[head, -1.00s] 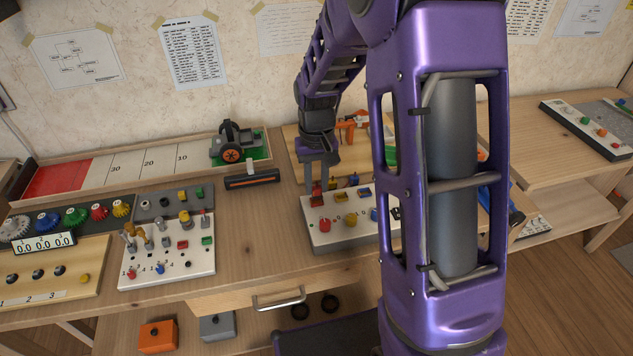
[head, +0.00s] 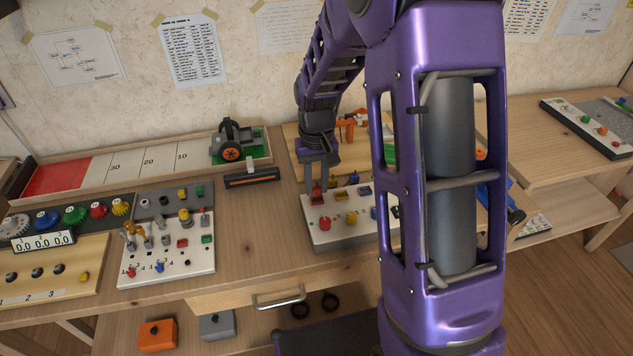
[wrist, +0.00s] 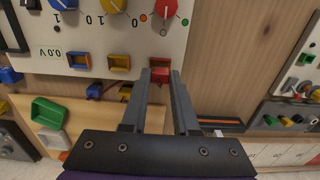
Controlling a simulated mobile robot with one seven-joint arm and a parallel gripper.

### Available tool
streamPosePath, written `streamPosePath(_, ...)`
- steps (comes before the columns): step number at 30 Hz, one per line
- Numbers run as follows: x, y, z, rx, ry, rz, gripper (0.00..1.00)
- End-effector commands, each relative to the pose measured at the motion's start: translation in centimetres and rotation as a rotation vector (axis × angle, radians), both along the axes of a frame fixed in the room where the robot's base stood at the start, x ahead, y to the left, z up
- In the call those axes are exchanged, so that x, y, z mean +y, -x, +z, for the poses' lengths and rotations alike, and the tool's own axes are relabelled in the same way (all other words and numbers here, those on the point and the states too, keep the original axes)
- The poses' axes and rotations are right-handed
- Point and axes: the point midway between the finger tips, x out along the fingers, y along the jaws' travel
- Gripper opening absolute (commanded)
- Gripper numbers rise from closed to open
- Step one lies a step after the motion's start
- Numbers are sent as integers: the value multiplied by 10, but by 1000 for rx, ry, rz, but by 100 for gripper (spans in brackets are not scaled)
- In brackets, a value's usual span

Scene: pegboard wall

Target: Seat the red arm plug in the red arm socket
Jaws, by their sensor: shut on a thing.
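The red arm plug (wrist: 159,66) is between my fingertips in the wrist view, at the edge of a white panel (wrist: 130,35) with knobs. My gripper (wrist: 159,80) is shut on it. In the head view my gripper (head: 317,180) points down at the left back corner of the panel, with the red plug (head: 317,188) at its tips. The red arm socket is at that corner, in line with yellow and blue sockets. It is largely hidden by the plug and fingers. I cannot tell whether the plug is in it or just above.
Yellow (wrist: 119,62) and blue (wrist: 79,60) sockets sit beside the red one. Red (head: 324,223) and yellow (head: 351,218) knobs stand on the panel. A white board with pegs (head: 150,270) lies to the left. Bare table separates them. My arm hides the panel's right side.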

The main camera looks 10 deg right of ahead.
Motion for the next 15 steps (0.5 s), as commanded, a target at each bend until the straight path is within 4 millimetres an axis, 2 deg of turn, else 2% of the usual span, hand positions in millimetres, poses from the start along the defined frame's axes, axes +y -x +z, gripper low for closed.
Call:
streamPosePath(14, 0, 0, -13, 0, 0, 0, 0)
streamPosePath(15, 0, 0, -12, 0, 0, 0, 35)
